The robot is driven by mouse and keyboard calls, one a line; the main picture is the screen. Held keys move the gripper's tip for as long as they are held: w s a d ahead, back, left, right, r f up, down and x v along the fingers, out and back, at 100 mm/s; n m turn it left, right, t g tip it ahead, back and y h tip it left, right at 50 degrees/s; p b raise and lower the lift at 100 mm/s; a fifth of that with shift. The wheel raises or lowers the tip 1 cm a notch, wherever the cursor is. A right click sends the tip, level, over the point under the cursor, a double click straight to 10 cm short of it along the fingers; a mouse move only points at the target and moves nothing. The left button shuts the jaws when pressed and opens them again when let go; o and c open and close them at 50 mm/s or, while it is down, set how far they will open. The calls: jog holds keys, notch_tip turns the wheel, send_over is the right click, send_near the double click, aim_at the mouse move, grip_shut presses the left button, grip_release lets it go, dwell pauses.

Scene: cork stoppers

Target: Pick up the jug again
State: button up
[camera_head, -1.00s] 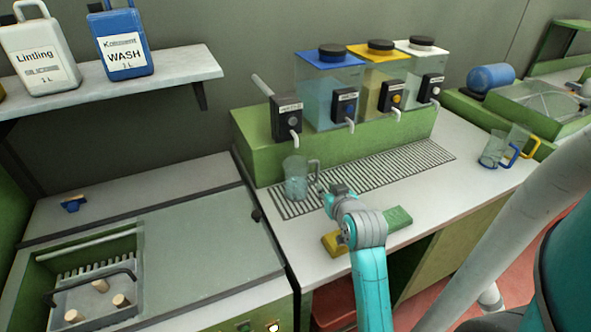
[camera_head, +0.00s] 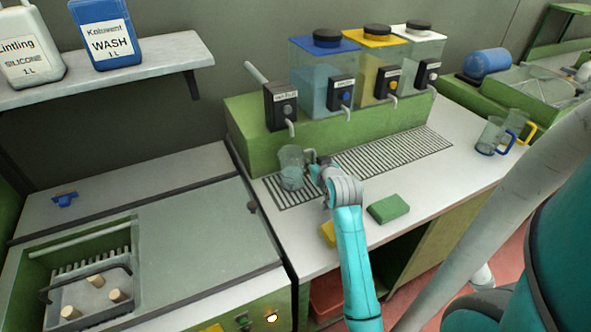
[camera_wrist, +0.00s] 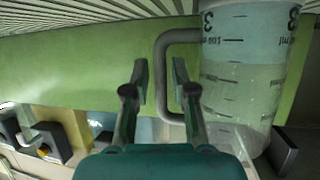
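The jug (camera_head: 290,172) is a clear measuring jug with a grey handle, standing on the left part of the slotted drip grate. In the wrist view the jug (camera_wrist: 240,85) fills the right side, with dark volume marks and pale liquid or tinted plastic. My gripper (camera_head: 318,168) is at the jug's right, on its handle side. In the wrist view my gripper (camera_wrist: 161,85) is open, one finger on each side of the handle's upright bar, with gaps visible. Whether the bar lies fully between the pads is unclear.
Taps of the dispenser tanks (camera_head: 325,75) hang over the grate (camera_head: 390,157) behind. A green block (camera_head: 388,208) and a partly hidden yellow block (camera_head: 328,233) lie near my arm. Blue-handled (camera_head: 490,135) and yellow-handled (camera_head: 516,124) jugs stand at right.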

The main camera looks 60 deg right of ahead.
jog(key=shift+w+d+f, duration=0.25)
jog(key=shift+w+d, duration=0.15)
jog(key=shift+w, duration=0.05)
grip_shut()
jog(key=shift+r, duration=0.2)
